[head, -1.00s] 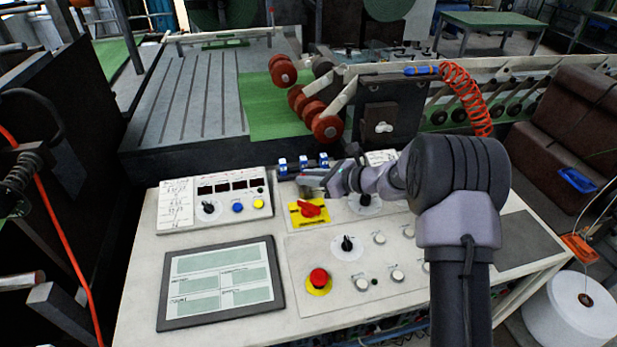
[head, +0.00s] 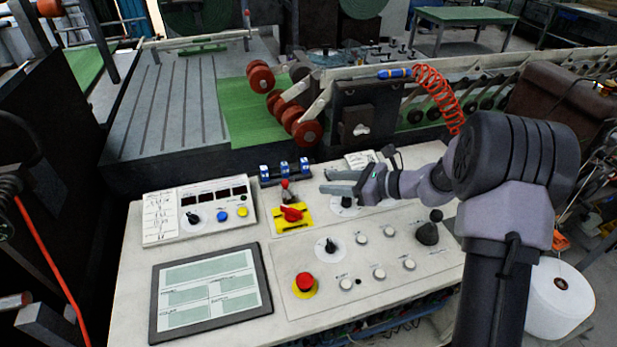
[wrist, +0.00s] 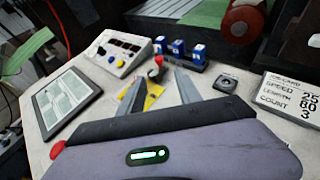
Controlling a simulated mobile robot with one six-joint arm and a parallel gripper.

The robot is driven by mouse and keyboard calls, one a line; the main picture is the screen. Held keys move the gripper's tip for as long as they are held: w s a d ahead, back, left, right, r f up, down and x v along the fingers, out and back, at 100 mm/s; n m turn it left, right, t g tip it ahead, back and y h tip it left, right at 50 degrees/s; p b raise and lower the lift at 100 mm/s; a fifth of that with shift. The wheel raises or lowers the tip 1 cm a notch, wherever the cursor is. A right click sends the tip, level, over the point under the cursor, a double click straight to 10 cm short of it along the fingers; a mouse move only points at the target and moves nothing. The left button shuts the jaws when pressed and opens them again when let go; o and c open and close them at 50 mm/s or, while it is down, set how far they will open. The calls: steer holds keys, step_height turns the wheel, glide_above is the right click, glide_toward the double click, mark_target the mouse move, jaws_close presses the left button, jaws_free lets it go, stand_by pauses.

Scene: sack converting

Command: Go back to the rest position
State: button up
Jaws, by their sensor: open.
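My gripper (head: 338,183) is open and empty, held above the control desk (head: 125,300). In the head view its fingers point left, to the right of a small red-knobbed lever (head: 286,190) and a red rotary switch on a yellow plate (head: 292,214). In the wrist view the two fingers of my gripper (wrist: 160,90) are apart, with the red-knobbed lever (wrist: 157,70) and part of the yellow plate (wrist: 153,95) seen between and beyond them. Nothing is between the fingertips. My forearm hides part of the desk's right side.
A tablet-like screen (head: 210,292), a red stop button (head: 305,283), a meter box (head: 200,210) and several knobs cover the desk. Three blue-and-white blocks (head: 284,168) stand at its back edge. Behind is a machine with red rollers (head: 303,125). A white roll (head: 560,300) stands right.

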steer(key=v, duration=0.3)
steer(key=shift+s+d, duration=0.1)
steer(key=shift+d, duration=0.1)
steer(key=shift+r, duration=0.1)
steer(key=s+a+r+n+g+h+b, duration=0.1)
steer(key=s+a+r+n+g+h, duration=0.15)
steer(key=s+r+n, duration=0.4)
steer(key=s+a+r+n+g+h+b, duration=0.1)
steer(key=s+a+n+b, duration=0.15)
steer(key=s, duration=0.75)
steer(key=s+d+n+t+h, duration=0.1)
steer(key=s+d+n+h, duration=0.1)
steer(key=s+n, duration=0.3)
steer(key=s+d+n+t+h+b, duration=0.1)
steer(key=s+n+h, duration=0.3)
steer(key=s, duration=0.7)
steer(key=shift+d+f+n+t+b, duration=0.15)
steer(key=shift+d+n+t+b, duration=0.2)
steer(key=shift+d+n, duration=0.35)
